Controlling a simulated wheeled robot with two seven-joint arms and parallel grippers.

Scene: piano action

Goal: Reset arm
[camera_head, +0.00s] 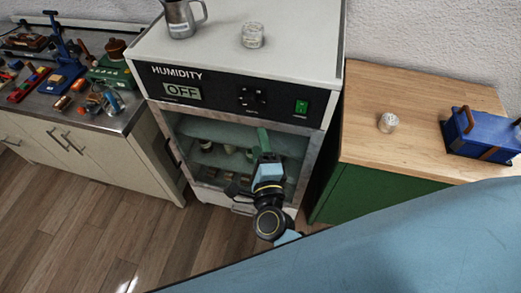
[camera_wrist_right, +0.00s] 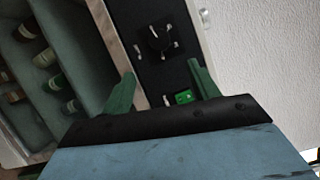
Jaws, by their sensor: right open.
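My right arm comes up in front of the humidity cabinet (camera_head: 335,75) in the head view. Its gripper (camera_head: 263,138) is in front of the cabinet's upper opening, below the control panel. In the right wrist view the two green fingers of the right gripper (camera_wrist_right: 160,90) are spread apart with nothing between them. Beyond them are the black control panel (camera_wrist_right: 165,60), its dark knob (camera_wrist_right: 160,40) and the green switch (camera_wrist_right: 184,97). The display (camera_head: 182,92) reads OFF. My left gripper is not in view.
A metal pitcher (camera_head: 182,18) and a glass jar (camera_head: 252,36) stand on the cabinet. Bottles sit on shelves inside. A wooden-topped green counter (camera_head: 420,95) at right holds a small jar (camera_head: 388,122) and a blue toolbox (camera_head: 480,135). A tool-covered bench (camera_head: 120,122) stands at left.

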